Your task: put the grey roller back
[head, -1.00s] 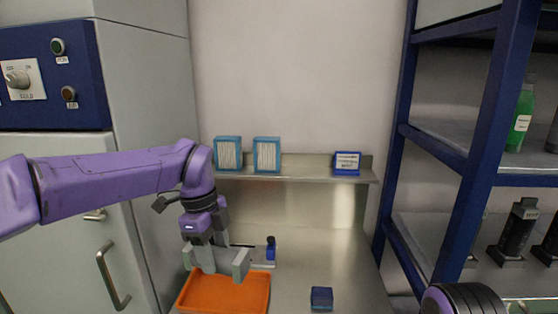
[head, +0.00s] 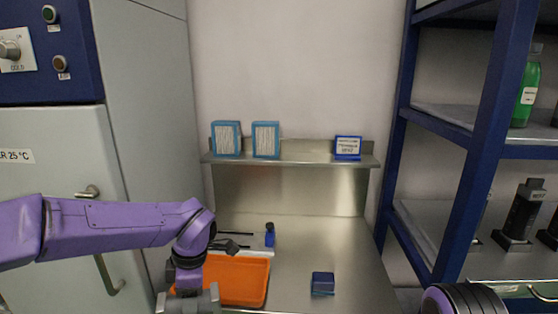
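My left gripper (head: 188,304) is at the bottom edge, over the front left part of the orange tray (head: 248,280). Its two fingers are spread apart; their tips are cut off by the frame, and I see nothing held between them. I cannot clearly pick out the grey roller. A pale holder with thin dark rods (head: 232,239) lies behind the tray, partly hidden by my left arm. Dark grey upright pieces on bases (head: 520,215) stand on the right shelf. My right gripper is out of view; only a part of my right arm shows at the bottom right.
Two blue-framed packs (head: 227,138) and a blue sign (head: 348,147) stand on the ledge. The blue rack (head: 478,150) bounds the right side.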

